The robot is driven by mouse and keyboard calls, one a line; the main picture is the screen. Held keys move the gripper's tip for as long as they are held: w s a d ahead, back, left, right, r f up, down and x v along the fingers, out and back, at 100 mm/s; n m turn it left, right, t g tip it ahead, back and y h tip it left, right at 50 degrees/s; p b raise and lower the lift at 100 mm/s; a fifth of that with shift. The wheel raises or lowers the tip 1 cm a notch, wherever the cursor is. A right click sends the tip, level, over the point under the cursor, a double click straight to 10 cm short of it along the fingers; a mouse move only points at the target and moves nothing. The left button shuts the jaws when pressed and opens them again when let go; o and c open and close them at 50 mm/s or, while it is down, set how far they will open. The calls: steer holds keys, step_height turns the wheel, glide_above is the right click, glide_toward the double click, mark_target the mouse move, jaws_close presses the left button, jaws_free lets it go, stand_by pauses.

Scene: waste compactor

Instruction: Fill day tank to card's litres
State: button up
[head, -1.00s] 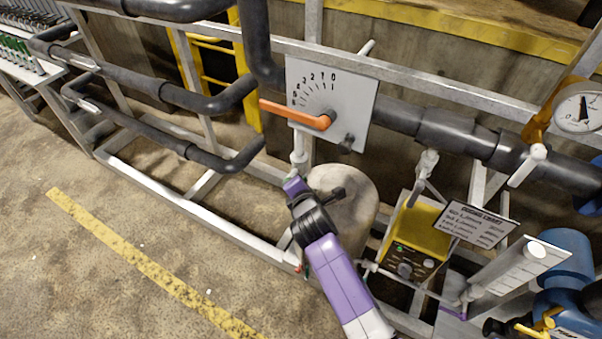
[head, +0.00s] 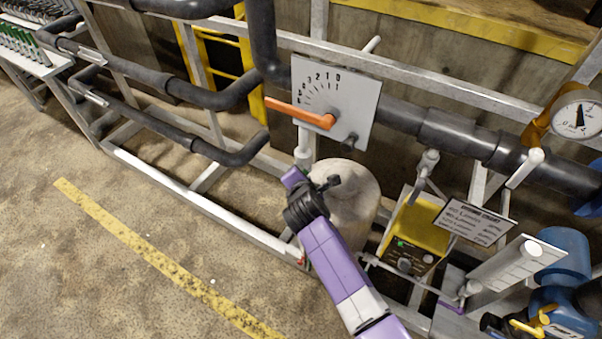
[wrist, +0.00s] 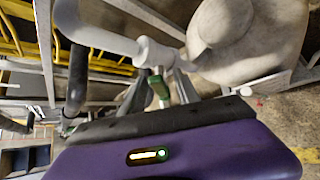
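The card (head: 475,222) is a white sign with dark lines of print, tilted above a yellow box (head: 426,222); its words are too small to read. A white upright panel (head: 506,268) with scale marks stands to its right. A pale rounded tank (head: 345,200) stands behind my gripper (head: 296,184). An orange lever (head: 300,112) lies across a numbered dial plate (head: 345,85) above. My gripper is at the tank's left side in the picture, below the lever and apart from it. The wrist view shows a pale rounded body (wrist: 265,45) close by.
A round gauge (head: 577,113) and a white-handled valve (head: 525,168) are on the dark pipe at right. Blue equipment (head: 563,262) is at lower right. Dark pipes (head: 170,92) and a frame rail run left. The floor left of the yellow line (head: 160,262) is clear.

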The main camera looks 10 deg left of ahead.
steer(key=shift+r, duration=0.1)
steer(key=v, duration=0.7)
steer(key=shift+s+r+p, duration=0.15)
steer(key=shift+s+p, duration=0.15)
steer(key=shift+p, duration=0.1)
steer(key=shift+d, duration=0.1)
stand_by(0.4)
